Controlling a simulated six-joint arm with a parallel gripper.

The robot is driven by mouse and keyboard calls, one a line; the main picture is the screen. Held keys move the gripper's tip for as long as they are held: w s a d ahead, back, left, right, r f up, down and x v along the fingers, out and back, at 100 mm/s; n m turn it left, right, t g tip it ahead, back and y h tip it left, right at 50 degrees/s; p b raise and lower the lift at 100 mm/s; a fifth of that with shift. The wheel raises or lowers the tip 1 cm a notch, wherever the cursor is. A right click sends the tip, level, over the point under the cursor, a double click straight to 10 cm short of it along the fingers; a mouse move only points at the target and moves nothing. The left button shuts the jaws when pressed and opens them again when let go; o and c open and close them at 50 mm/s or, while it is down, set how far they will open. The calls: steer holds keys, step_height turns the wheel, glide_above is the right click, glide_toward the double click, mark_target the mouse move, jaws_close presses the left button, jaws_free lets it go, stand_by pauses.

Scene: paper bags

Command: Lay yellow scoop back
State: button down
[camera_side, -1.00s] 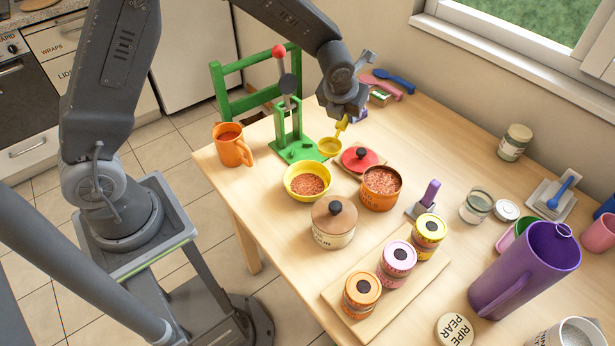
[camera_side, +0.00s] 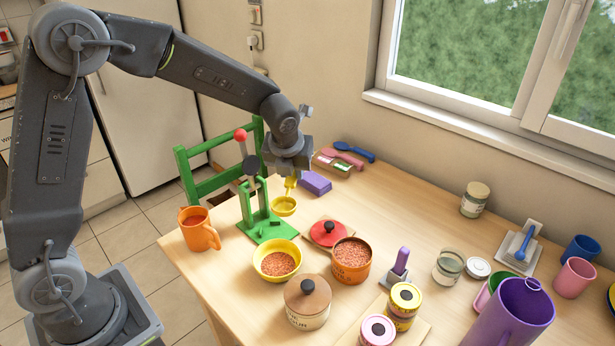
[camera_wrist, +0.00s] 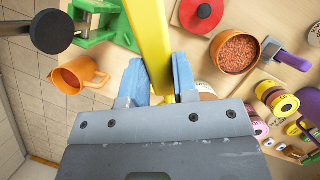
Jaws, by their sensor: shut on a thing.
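My gripper (camera_side: 291,174) is shut on the handle of the yellow scoop (camera_side: 284,206), just behind the green press (camera_side: 262,225). The scoop's bowl hangs low at the end of the handle; I cannot tell whether it touches the table. In the wrist view, the yellow handle (camera_wrist: 148,35) runs between the two fingers of my gripper (camera_wrist: 158,78), and the scoop's bowl is out of sight. A pink scoop (camera_side: 340,157) and a blue scoop (camera_side: 355,150) lie side by side at the back of the table, right of my gripper.
A purple block (camera_side: 315,183) lies just right of my gripper. The yellow bowl (camera_side: 277,261), orange pot (camera_side: 351,262) and red lid (camera_side: 328,232) stand in front. An orange mug (camera_side: 198,230) is at the left edge. The table's middle, right of the lid, is mostly clear.

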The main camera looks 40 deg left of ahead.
steer(key=s+a+n+g, duration=0.2)
steer(key=s+a+n, duration=0.5)
steer(key=s, duration=0.4)
steer(key=s+a+n+g, duration=0.35)
steer(key=s+n, duration=0.55)
steer(key=s, duration=0.3)
steer(key=shift+t+h, duration=0.55)
steer(key=shift+h, duration=0.05)
steer(key=shift+w+a+f, duration=0.15)
steer(key=shift+f, duration=5)
steer(key=shift+w+a+f, duration=0.1)
steer(key=shift+w+f, duration=0.05)
steer(key=shift+f, duration=5)
steer(key=c, duration=0.8)
jaws_free()
steer(key=shift+r, duration=0.1)
